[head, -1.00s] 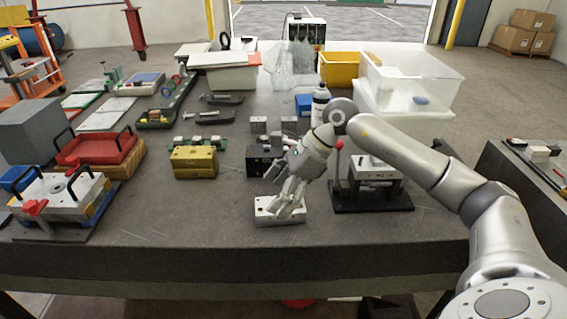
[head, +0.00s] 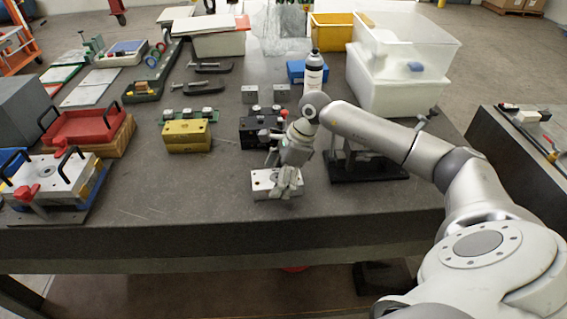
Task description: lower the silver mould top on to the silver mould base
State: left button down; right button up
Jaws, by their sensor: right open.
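A silver mould block (head: 263,183) with dark holes in its top sits near the front edge of the table, in the middle of the head view. I cannot tell whether it is the base alone or the base with its top on. My right gripper (head: 287,186) points down over the right part of this block, with its fingers open. The fingers hide part of the block's top and front, and I cannot tell whether they touch it. My left gripper is not in view.
A black block (head: 256,138) stands close behind the gripper, with a yellow block (head: 187,137) to its left. A black-based press (head: 372,168) stands right of the block, partly behind my arm.

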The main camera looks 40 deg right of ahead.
jog(key=shift+w+a+f, duration=0.1)
jog(key=shift+f, duration=0.2)
jog(key=shift+c, duration=0.5)
jog(key=c, duration=1.7)
jog(key=shift+w+r, duration=0.1)
jog(key=shift+r, duration=0.25)
jog(key=shift+r+p, duration=0.6)
jog(key=shift+r, duration=0.65)
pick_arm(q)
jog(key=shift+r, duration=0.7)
